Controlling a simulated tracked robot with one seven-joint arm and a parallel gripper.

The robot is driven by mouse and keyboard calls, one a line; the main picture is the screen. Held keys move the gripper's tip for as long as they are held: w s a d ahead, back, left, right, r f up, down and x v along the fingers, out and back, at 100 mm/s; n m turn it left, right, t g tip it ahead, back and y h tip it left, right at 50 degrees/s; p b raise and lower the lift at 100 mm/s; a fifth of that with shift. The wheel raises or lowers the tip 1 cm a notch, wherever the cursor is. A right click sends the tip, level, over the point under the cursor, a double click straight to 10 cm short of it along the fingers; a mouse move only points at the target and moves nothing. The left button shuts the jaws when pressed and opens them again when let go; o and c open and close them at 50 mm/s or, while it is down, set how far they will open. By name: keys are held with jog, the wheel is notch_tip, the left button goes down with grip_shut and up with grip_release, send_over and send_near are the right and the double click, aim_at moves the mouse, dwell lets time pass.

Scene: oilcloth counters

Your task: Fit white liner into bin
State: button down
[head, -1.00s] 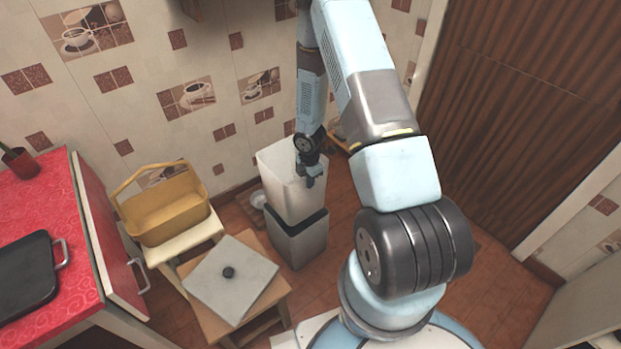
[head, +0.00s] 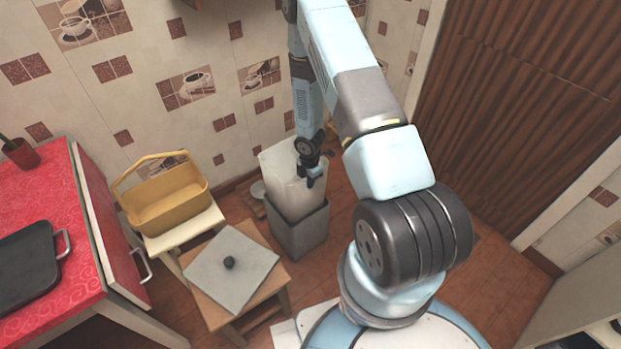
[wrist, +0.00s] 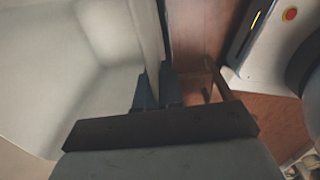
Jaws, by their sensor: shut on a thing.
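The white liner (head: 284,187) is an open-topped, tapered box in the head view. Its lower part is inside the grey bin (head: 297,238), and its upper part stands above the bin's rim. My gripper (head: 309,181) is shut on the liner's near right wall, at the rim. In the wrist view my gripper's fingers (wrist: 158,92) pinch the liner's wall, and the liner's hollow inside (wrist: 55,80) shows at the left. The liner's bottom inside the bin is hidden.
A grey square lid with a dark knob (head: 232,266) lies on a wooden stool (head: 202,292) left of the bin. A yellow caddy (head: 165,205) sits on a pale stool behind it. A red counter (head: 50,200) stands at far left. Tiled walls close in behind.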

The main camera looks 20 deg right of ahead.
aim_at(309, 210)
jog(key=shift+f, duration=9.35)
jog(key=shift+s+f, duration=0.15)
jog(key=shift+f, duration=0.45)
